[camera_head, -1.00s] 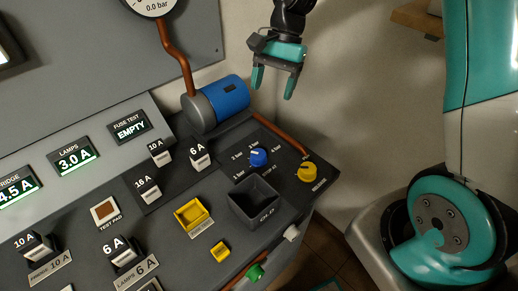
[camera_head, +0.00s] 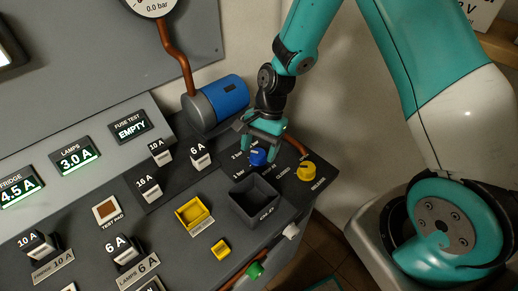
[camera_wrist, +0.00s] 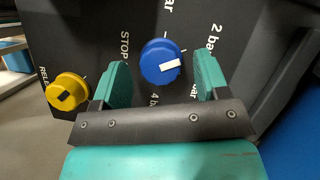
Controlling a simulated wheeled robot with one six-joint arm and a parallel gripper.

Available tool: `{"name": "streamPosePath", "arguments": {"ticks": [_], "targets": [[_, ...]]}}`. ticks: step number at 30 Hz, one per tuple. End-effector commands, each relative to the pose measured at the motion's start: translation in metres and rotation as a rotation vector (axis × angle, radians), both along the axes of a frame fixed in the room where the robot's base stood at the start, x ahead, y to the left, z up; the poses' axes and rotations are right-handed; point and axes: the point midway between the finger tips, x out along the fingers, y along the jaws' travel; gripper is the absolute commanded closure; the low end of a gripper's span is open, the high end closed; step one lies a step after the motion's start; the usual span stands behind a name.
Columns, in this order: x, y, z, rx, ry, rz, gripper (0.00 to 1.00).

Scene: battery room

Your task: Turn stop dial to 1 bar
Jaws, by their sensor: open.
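The blue stop dial (camera_head: 258,157) sits on the dark panel, with bar labels around it. In the wrist view the blue dial (camera_wrist: 156,55) has a white pointer directed right and slightly up, toward the side of the "2 bar" label; the exact mark is hard to tell. My gripper (camera_head: 262,143) is over the dial, pointing down. In the wrist view my gripper (camera_wrist: 162,82) is open, with one teal finger on each side of the dial. Gaps show between the fingers and the dial, and I see no contact. Some labels are hidden by the gripper.
A yellow release dial (camera_head: 306,172) sits to the right, close to one finger in the wrist view. A black "OLD" bin (camera_head: 238,203) stands in front. A blue cylinder (camera_head: 225,97) with a copper pipe lies behind. Several fuses stand to the left.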

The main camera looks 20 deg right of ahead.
Motion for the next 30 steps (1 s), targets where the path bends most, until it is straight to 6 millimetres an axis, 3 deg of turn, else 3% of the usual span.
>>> {"name": "streamPosePath", "arguments": {"ticks": [12,13,19,30], "targets": [[-0.0025,0.0036,-0.0101,-0.001,-0.001,0.001,0.32],[-0.0024,0.0035,-0.01,-0.001,-0.001,0.0,0.34],[-0.0022,0.0035,-0.0099,-0.001,-0.001,0.0,0.8],[-0.0015,0.0036,-0.0091,0.0,-0.002,0.047,0.8]]}}
